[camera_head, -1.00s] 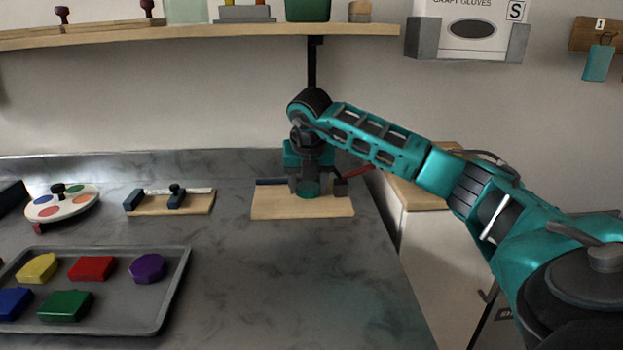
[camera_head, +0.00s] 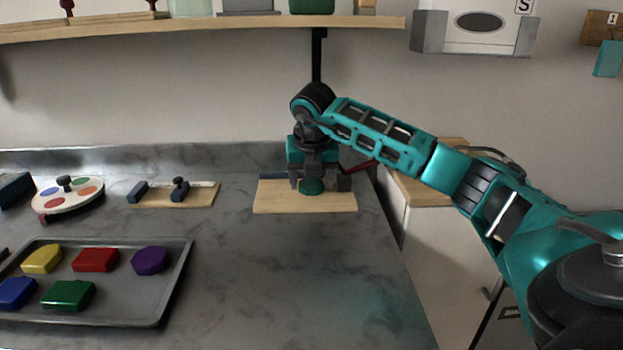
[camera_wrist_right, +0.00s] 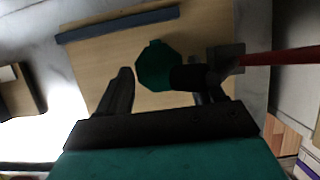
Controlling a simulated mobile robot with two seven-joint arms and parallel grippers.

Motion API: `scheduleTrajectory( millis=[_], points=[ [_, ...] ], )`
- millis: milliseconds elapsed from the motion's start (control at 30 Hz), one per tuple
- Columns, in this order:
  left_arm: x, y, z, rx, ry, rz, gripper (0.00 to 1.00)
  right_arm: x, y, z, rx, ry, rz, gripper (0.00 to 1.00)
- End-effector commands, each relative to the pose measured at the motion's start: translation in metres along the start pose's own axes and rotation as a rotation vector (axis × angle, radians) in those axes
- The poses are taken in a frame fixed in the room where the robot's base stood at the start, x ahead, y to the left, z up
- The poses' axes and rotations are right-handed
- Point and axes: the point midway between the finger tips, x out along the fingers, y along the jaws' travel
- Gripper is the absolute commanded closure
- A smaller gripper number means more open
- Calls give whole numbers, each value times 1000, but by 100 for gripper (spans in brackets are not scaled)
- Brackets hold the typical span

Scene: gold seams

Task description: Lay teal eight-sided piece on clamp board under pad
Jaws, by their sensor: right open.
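The teal eight-sided piece (camera_head: 312,187) lies on the wooden clamp board (camera_head: 275,201); it also shows in the right wrist view (camera_wrist_right: 155,62). The clamp's dark round pad (camera_wrist_right: 187,78) overlaps the piece's right side in that view; whether it touches the piece I cannot tell. The red clamp handle (camera_wrist_right: 285,56) reaches off to the right. My right gripper (camera_head: 314,184) is open, low over the board, with its fingers on either side of the piece. In the wrist view its right finger is partly hidden behind the pad. My left gripper is not in view.
A grey tray (camera_head: 120,307) holds several coloured pieces at the front left. A smaller wooden fixture (camera_head: 160,200) and a round palette with coloured spots (camera_head: 60,196) stand behind it. A shelf (camera_head: 210,27) hangs above. The counter (camera_head: 270,270) before the board is clear.

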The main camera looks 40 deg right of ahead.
Motion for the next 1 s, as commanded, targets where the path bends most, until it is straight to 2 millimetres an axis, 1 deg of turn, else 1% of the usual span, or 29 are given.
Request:
scheduleTrajectory(
  millis=[167,400,533,700,1000],
  points=[
    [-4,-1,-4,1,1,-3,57,-29,0,2,0,-4,3,33],
    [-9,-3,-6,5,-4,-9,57,-82,1,2,0,-4,4,33],
    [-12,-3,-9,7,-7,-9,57,-104,1,2,-1,-3,2,33],
    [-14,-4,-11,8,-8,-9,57,-119,1,1,0,-1,2,33],
    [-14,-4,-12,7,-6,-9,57,-121,0,0,0,0,1,33]
  ],
)
